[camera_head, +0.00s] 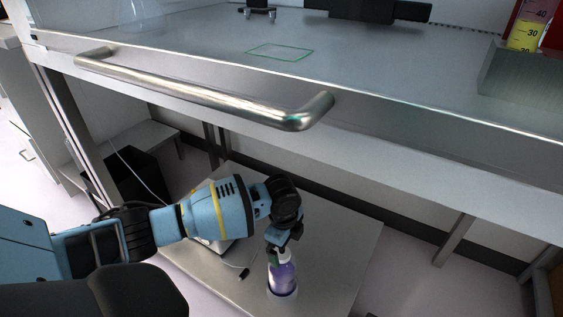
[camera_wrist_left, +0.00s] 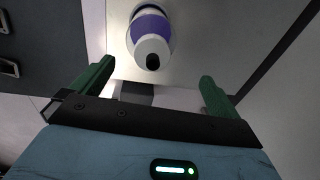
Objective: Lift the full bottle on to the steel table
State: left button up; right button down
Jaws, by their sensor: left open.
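The bottle (camera_head: 282,277), with purple contents and a pale top, stands upright on a low grey surface below the steel table. It shows in the left wrist view (camera_wrist_left: 147,30) just beyond the fingertips, roughly centred between them. My left gripper (camera_head: 279,250) is at the bottle's top, pointing down; its green fingers (camera_wrist_left: 154,84) are open with nothing between them. In the head view it partly hides the bottle's top; I cannot tell whether they touch. The steel table (camera_head: 190,50) is above and beyond, with a green outlined rectangle (camera_head: 280,52) on it. My right gripper is not in view.
A thick metal handle (camera_head: 200,92) juts from the steel table's front edge, above my left arm. A container with coloured liquid (camera_head: 525,35) stands at the table's right; dark equipment (camera_head: 370,10) is at the back. A device with a cable lies partly behind my arm.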

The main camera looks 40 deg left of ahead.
pick_arm(q)
jog(key=shift+s+d+r+t+p, duration=0.25)
jog(key=shift+d+r+t+p, duration=0.5)
jog(key=shift+p, duration=0.5)
jog(key=w+r+m+t+b, duration=0.2)
jog(key=w+r+m+t, duration=0.4)
jog(key=w+r+t, duration=0.7)
jog(key=d+r+m+h+b, duration=0.1)
jog(key=d+r+m+h, duration=0.4)
jog(key=d+m+h, duration=0.6)
jog(key=s+d+f+m+g+h+b, duration=0.25)
jog(key=s+f+m+g, duration=0.35)
jog(key=m, duration=0.5)
jog(key=m+g+y+b, duration=0.2)
jog(key=m+g+y, duration=0.7)
jog(key=y, duration=0.5)
send_over(282, 257)
jog(key=w+a, duration=0.1)
jog(key=shift+n+g+h, duration=0.25)
jog(key=shift+n+g, duration=0.1)
jog(key=shift+n, duration=0.15)
notch_tip(282, 257, down, 13)
jog(key=shift+r, duration=0.15)
jog(key=shift+f+b, duration=1.4)
jog(key=shift+f, duration=2.5)
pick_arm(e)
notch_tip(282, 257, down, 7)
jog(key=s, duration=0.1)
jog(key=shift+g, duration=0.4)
